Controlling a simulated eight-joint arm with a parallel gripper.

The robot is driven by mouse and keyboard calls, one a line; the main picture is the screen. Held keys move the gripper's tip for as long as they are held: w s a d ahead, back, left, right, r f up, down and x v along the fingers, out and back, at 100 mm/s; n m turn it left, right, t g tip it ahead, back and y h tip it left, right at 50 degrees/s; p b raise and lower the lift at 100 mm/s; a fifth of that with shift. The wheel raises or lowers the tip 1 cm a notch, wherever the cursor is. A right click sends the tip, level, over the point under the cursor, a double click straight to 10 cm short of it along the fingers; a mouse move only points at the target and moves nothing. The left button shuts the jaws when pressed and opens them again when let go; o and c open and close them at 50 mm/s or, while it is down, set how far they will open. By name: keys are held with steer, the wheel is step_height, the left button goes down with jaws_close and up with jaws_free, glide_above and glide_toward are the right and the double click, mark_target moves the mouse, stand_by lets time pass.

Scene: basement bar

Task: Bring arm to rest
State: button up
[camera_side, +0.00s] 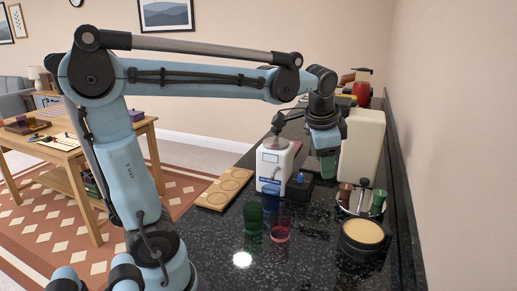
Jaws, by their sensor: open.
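My gripper (327,172) hangs from my blue arm at the centre right, pointing down above the black speckled counter (320,255). It is open and I see nothing held in it. It is seen from the side, so the gap between its fingers hardly shows. It appears between a white dispenser (270,172) on its left and a tall cream container (363,148) on its right. Whether it touches either one I cannot tell.
A small black box (302,192) is just left below my gripper. A metal caddy (353,209), a dark tub (360,250), a green glass (253,217) and a red glass (280,229) stand nearer. A wooden board (222,188) lies left.

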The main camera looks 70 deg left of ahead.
steer(key=s+d+f+n+t+h, duration=0.2)
steer(key=s+d+f+n+t, duration=0.1)
steer(key=s+d+f, duration=0.3)
steer(key=s+d+n, duration=0.1)
steer(key=s, duration=0.1)
steer(key=shift+s+f+n+t, duration=0.3)
steer(key=shift+s+n+t, duration=0.05)
steer(key=shift+n+t, duration=0.05)
steer(key=shift+o, duration=0.2)
